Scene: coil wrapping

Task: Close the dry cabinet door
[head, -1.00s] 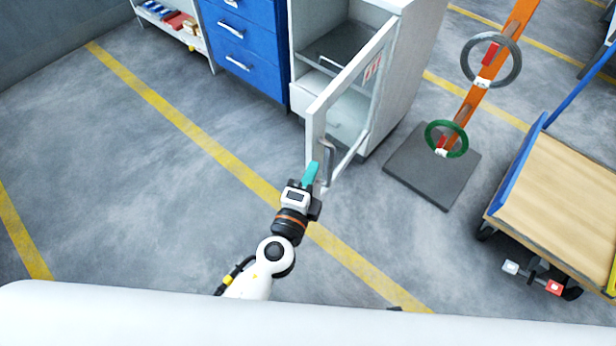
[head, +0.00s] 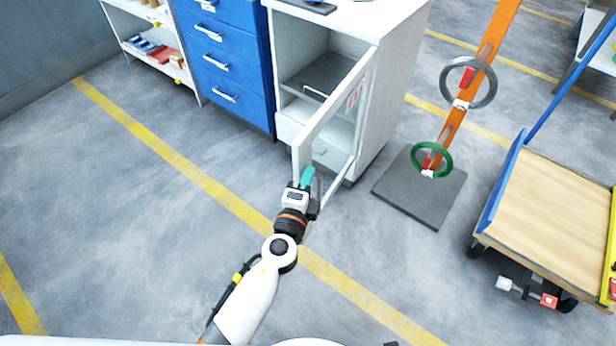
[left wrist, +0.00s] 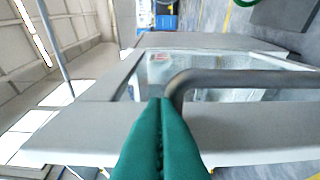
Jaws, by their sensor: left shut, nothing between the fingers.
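The dry cabinet (head: 385,105) is white with shelves inside, and its framed glass door (head: 332,118) stands open toward me. In the left wrist view the door (left wrist: 90,130) lies across the picture, with its dark bar handle (left wrist: 240,80) just beyond the fingertips. My left gripper (head: 307,177), with teal fingers, is shut and empty at the door's outer edge, beside the handle. The teal fingers (left wrist: 161,105) are pressed together in the left wrist view. I cannot tell whether they touch the door. My right gripper is not in view.
A blue drawer unit (head: 225,60) stands left of the cabinet. To the right are an orange post with rings on a dark base plate (head: 420,190) and a wooden-topped cart (head: 555,210). The floor left of the door is clear.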

